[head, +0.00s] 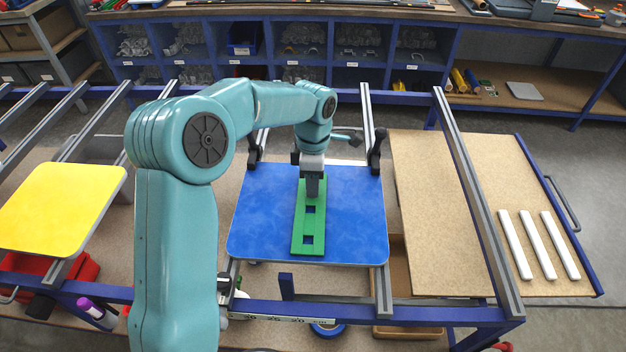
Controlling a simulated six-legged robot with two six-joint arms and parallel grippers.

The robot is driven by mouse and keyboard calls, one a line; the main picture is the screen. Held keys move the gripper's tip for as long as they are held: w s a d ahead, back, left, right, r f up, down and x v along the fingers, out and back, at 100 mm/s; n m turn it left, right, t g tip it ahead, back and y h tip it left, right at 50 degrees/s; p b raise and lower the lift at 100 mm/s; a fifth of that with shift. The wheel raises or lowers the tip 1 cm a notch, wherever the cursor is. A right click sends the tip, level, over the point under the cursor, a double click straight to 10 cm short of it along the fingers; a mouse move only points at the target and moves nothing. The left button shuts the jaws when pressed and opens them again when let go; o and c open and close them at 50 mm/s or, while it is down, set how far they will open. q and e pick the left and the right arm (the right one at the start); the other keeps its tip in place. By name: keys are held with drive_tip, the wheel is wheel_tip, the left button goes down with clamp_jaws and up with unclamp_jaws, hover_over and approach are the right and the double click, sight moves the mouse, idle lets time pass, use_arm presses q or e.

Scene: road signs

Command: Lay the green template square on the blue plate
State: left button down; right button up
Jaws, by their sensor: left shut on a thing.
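The green template (299,232), a long flat strip with square holes, is over the middle of the blue plate (350,215). Its long side runs close to the plate's near-far direction, tilted slightly. My left gripper (313,190) is shut on the template near its far part, and the fingers hide some of it. From this view I cannot tell whether the template touches the plate or is just above it. My right gripper is not in view.
Two black clamps (376,152) stand at the plate's far edge. A yellow plate (58,208) lies at the left. A brown board with three white strips (537,245) is at the right. Grey rails and blue frame bars surround the blue plate.

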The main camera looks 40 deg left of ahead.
use_arm(q)
drive_tip(key=shift+s+r, duration=0.1)
drive_tip(key=shift+s, duration=0.2)
drive_tip(key=c, duration=1.1)
unclamp_jaws()
drive_tip(key=shift+o, duration=1)
drive_tip(key=shift+w+f, duration=0.2)
drive_tip(key=shift+s+r, duration=0.1)
drive_tip(key=shift+r, duration=0.35)
wheel_tip(320, 180, up, 12)
drive_tip(key=shift+w+a+f, duration=0.2)
drive_tip(key=shift+w+a, duration=0.05)
drive_tip(key=shift+w, duration=0.15)
